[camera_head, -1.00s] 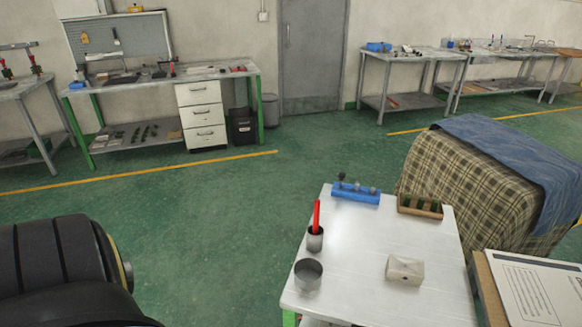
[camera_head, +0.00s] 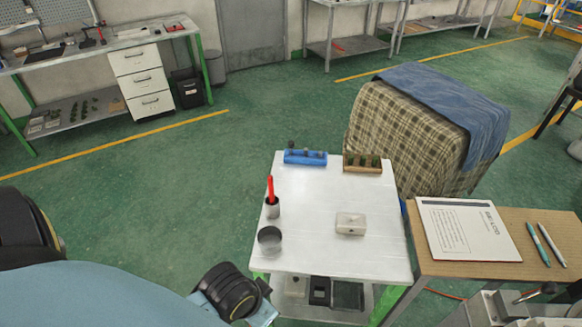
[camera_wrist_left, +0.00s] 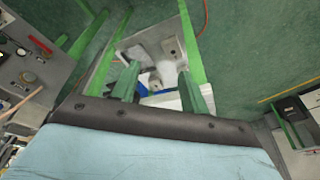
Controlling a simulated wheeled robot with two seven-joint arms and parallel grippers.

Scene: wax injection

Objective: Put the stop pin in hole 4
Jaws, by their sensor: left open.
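A blue block (camera_head: 305,157) lies at the back of the white table in the head view. Small dark knobs stand on its top; a taller one is at its left end. I cannot tell which piece is the stop pin, or make out hole 4. My left gripper shows in the left wrist view (camera_wrist_left: 158,82) with two green fingers apart. I see nothing held between them. Beyond the fingers are pale and grey shapes and a bit of blue, too unclear to name. My right gripper is not in view.
The white table (camera_head: 315,215) also bears a wooden rack (camera_head: 362,164), a grey cup (camera_head: 272,208) with a red-handled tool, a grey pot (camera_head: 270,240) and a pale box (camera_head: 350,223). A brown side table (camera_head: 470,268) with papers and pens stands right. A cloth-covered bulk (camera_head: 405,140) stands behind.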

